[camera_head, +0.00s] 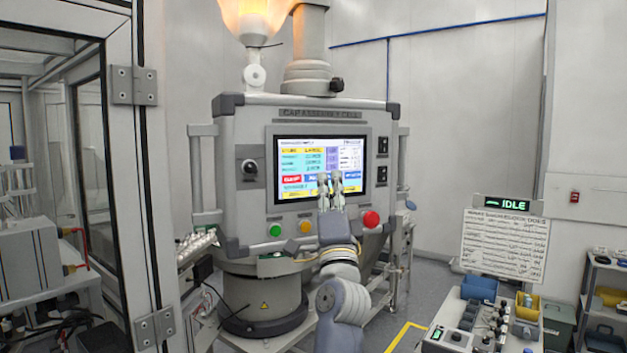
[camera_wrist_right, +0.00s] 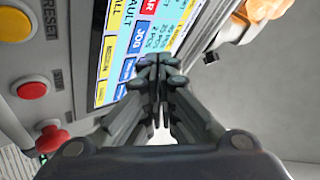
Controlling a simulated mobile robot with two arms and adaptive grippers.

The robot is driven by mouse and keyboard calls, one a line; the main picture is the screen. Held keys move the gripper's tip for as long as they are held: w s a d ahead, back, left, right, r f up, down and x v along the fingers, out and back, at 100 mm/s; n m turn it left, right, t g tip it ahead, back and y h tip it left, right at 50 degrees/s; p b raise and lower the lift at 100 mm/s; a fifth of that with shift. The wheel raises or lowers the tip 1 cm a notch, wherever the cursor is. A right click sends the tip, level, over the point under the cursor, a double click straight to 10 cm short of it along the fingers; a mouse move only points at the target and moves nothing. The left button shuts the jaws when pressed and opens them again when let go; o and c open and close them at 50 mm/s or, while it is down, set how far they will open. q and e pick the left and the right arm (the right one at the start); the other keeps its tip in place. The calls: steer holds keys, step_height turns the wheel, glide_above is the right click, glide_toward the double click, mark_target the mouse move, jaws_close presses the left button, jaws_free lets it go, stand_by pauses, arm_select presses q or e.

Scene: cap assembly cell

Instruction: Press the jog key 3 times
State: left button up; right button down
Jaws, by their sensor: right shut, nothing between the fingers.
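The jog key (camera_wrist_right: 139,38) is a blue key labelled JOG on the lit touchscreen, seen sideways in the right wrist view. The touchscreen (camera_head: 300,155) is set in the grey cap assembly cell panel in the head view. My right gripper (camera_head: 330,180) is in front of the lower part of the screen and hides some of its lower keys. In the right wrist view its fingers (camera_wrist_right: 158,64) are shut together and empty, with the tips beside the jog key in the picture. I cannot tell whether they touch the screen. My left gripper is not in view.
Below the screen are a green button (camera_head: 275,230), a yellow button (camera_head: 306,227) and a red mushroom button (camera_head: 371,219). A knob (camera_head: 250,167) is left of the screen. A stand at right has an IDLE display (camera_head: 507,204) and a printed board (camera_head: 505,245).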

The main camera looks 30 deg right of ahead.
steer(key=shift+w, duration=0.6)
stand_by(1.1)
steer(key=shift+w+d, duration=0.1)
steer(key=shift+w, duration=0.3)
steer(key=shift+w, duration=0.25)
stand_by(0.4)
steer(key=shift+s, duration=0.7)
steer(key=shift+s+a+p, duration=0.15)
steer(key=shift+s+p, duration=0.1)
steer(key=shift+s, duration=1)
steer(key=shift+s+a+p, duration=0.1)
steer(key=shift+s+p, duration=0.1)
steer(key=shift+s, duration=1.05)
stand_by(2.1)
